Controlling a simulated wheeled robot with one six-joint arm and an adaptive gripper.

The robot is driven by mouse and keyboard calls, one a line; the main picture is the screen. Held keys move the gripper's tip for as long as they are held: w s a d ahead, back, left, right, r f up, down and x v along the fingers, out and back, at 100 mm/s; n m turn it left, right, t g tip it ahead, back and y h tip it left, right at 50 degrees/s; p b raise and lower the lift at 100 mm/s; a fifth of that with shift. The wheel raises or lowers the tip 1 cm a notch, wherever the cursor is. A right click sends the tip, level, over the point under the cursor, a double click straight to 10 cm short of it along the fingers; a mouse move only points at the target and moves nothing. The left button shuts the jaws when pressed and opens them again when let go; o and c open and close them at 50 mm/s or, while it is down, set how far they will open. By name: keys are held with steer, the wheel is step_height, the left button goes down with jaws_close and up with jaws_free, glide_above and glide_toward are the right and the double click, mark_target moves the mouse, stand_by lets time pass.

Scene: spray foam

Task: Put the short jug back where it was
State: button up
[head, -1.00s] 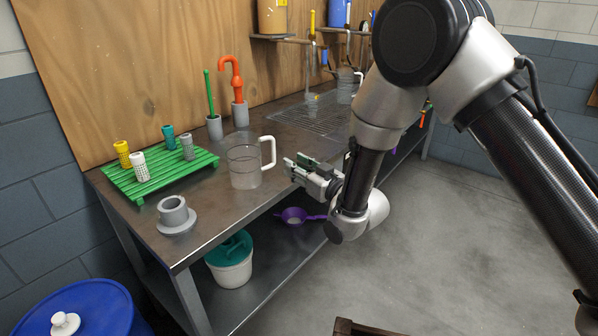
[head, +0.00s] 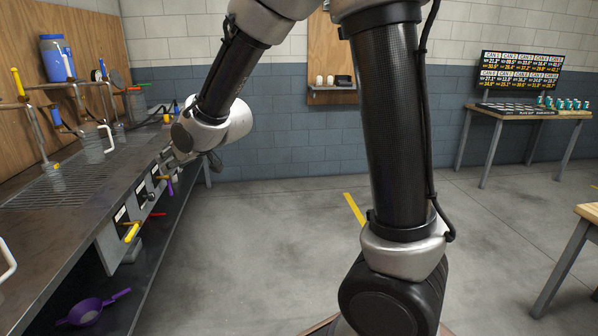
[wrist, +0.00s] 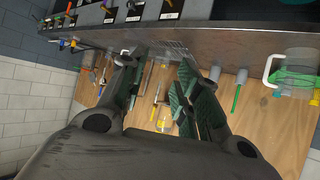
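A clear jug with a white handle (head: 92,145) stands upright at the back of the bench, by the taps. A second jug shows only its white handle (head: 5,262) at the left edge of the head view. A clear jug with a pale handle (wrist: 292,72) also shows at the right of the wrist view. I cannot tell which jug is the short one. My gripper (wrist: 160,62) is open, with nothing between its fingers. In the head view it is largely hidden by my wrist, beside the bench's front edge and apart from the jugs.
The metal bench (head: 40,230) runs along the left, with a drain grid on top. Labelled panels with coloured handles (head: 131,232) hang on its front. A purple strainer (head: 88,308) lies on the shelf below. The grey floor (head: 270,240) is open. A table (head: 535,113) with cans stands at the right.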

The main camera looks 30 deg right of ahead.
steer(key=s+d+r+m+g+h, duration=0.1)
steer(key=s+d+r+h, duration=0.1)
steer(key=s+d, duration=0.35)
steer(key=s+d+r+m+h, duration=0.1)
steer(key=s+d+r, duration=0.15)
steer(key=d, duration=0.55)
steer(key=s+d+m+g+h, duration=0.1)
steer(key=s+d, duration=0.3)
steer(key=s, duration=0.4)
steer(key=s+d+m+g+h, duration=0.1)
steer(key=s+d+g, duration=0.1)
steer(key=s+d, duration=0.3)
steer(key=s+d+f+m+g, duration=0.1)
steer(key=s+d, duration=0.3)
steer(key=s, duration=0.8)
steer(key=shift+s+d+m+g+h, duration=0.15)
steer(key=shift+d+m+g+h, duration=0.25)
steer(key=shift+m+g, duration=0.15)
steer(key=shift+a+f, duration=0.1)
steer(key=shift+a, duration=0.05)
